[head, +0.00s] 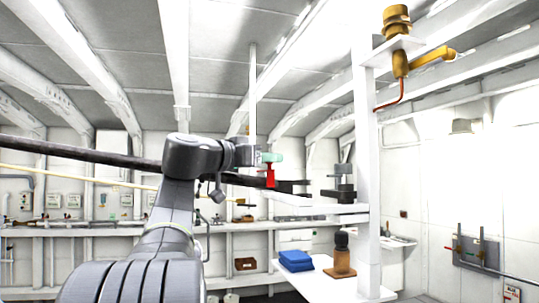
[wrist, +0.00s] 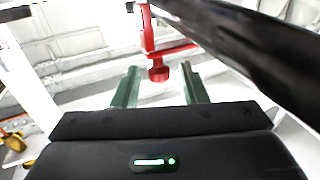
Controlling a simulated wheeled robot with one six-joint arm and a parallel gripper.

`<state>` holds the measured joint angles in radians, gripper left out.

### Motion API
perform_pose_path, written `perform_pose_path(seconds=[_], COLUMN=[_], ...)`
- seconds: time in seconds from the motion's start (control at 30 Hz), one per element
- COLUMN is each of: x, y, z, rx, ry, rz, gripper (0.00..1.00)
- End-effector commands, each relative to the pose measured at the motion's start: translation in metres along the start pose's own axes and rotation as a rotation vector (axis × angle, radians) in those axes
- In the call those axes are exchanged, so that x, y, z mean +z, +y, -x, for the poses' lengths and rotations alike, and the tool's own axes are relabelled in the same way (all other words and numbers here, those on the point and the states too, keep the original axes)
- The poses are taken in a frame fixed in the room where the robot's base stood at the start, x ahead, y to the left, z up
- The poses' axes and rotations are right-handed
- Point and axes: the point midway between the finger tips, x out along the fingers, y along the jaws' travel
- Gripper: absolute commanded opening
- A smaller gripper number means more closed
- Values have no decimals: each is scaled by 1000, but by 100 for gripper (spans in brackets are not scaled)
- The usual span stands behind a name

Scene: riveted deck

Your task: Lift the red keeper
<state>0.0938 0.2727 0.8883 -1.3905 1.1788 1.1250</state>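The red keeper (head: 270,178) is a small upright red piece beside the long dark bar in the head view. In the wrist view the red keeper (wrist: 148,40) has a thin stem, a rounded knob at its lower end and a red crosspiece. My gripper (wrist: 160,85) has two green fingers spread apart, with the knob showing in the gap between their tips. I cannot tell whether the knob is between the fingers or just beyond them. In the head view my gripper (head: 271,157) is at the keeper's top; its fingers are too small to judge there.
The long dark bar (head: 80,151) crosses behind my arm; it also runs close along the right of the wrist view (wrist: 250,50). A white post (head: 366,150) stands right of the keeper. A shelf holds a blue folded stack (head: 295,260) and a brown bottle-like object (head: 341,258).

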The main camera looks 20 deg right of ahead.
Motion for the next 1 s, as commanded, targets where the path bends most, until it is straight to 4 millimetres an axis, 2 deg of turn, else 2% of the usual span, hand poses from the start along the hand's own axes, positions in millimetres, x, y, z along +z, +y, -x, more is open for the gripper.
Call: perform_pose_path(seconds=[0.13,0.43,0.63,1.0], x=[0,0,0,-1], y=[0,0,0,0], z=[-10,-11,-11,-11], rx=[1,0,0,0], ry=[0,0,0,0], rz=[0,0,0,-1], gripper=[39,39,0,0])
